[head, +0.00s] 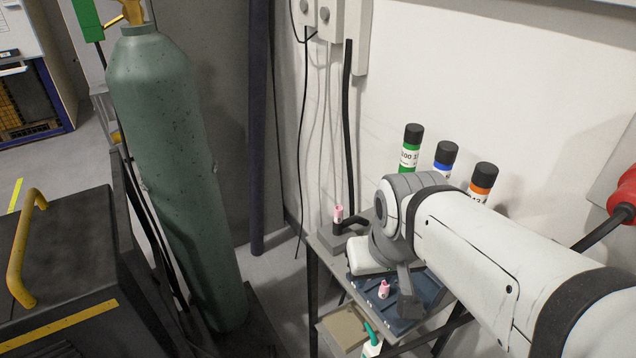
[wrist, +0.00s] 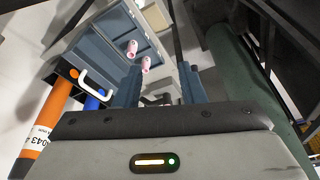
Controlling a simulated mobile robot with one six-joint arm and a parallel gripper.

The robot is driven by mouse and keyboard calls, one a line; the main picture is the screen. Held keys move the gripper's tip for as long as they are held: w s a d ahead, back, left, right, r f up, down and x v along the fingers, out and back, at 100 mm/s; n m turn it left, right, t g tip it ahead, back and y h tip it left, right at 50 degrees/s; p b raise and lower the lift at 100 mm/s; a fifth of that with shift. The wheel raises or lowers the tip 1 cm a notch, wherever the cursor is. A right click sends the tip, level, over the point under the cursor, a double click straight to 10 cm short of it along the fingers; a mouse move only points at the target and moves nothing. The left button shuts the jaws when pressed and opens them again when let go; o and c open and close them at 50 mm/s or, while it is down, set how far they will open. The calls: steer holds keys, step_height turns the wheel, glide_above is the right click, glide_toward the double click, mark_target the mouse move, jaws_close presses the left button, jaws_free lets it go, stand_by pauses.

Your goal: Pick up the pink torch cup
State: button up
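One pink cup (head: 384,289) is on the blue tray (head: 418,318) in the head view, just left of a grey part of my gripper (head: 407,296). A second pink cup (head: 338,213) stands upright at the end of a black hose, on the grey shelf behind. In the wrist view two pink cups show, one on the tray side (wrist: 132,48) and one lower and closer to the fingers (wrist: 146,64). My gripper (wrist: 162,76) has its two blue-grey fingers apart, with no cup clearly held between them. I cannot tell which wrist-view cup is which.
Three black-capped tubes, green (head: 411,148), blue (head: 444,160) and orange (head: 482,182), stand behind my arm near the wall. A tall green gas cylinder (head: 175,170) is at left. A bottle with a green nozzle (head: 371,346) is below the tray.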

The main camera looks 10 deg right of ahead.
steer(key=shift+o, duration=1.1)
steer(key=shift+w, duration=0.1)
steer(key=shift+o, duration=0.3)
steer(key=w+m+b, duration=0.1)
steer(key=w+m, duration=0.1)
steer(key=w, duration=1)
steer(key=shift+d+h+b, duration=0.3)
steer(key=shift+h+b, duration=0.05)
steer(key=shift+h, duration=0.05)
steer(key=m+b, duration=0.1)
steer(key=m, duration=0.1)
glide_above(339, 209)
steer(key=s, duration=0.2)
step_height(339, 209, down, 4)
steer(key=shift+t+h, duration=0.4)
steer(key=x, duration=0.2)
steer(key=p+x, duration=0.1)
steer(key=x, duration=0.1)
steer(key=a+x, duration=0.1)
steer(key=x, duration=0.1)
steer(key=shift+w+d+f, duration=0.1)
steer(key=shift+f, duration=0.35)
steer(key=shift+c, duration=0.6)
jaws_close()
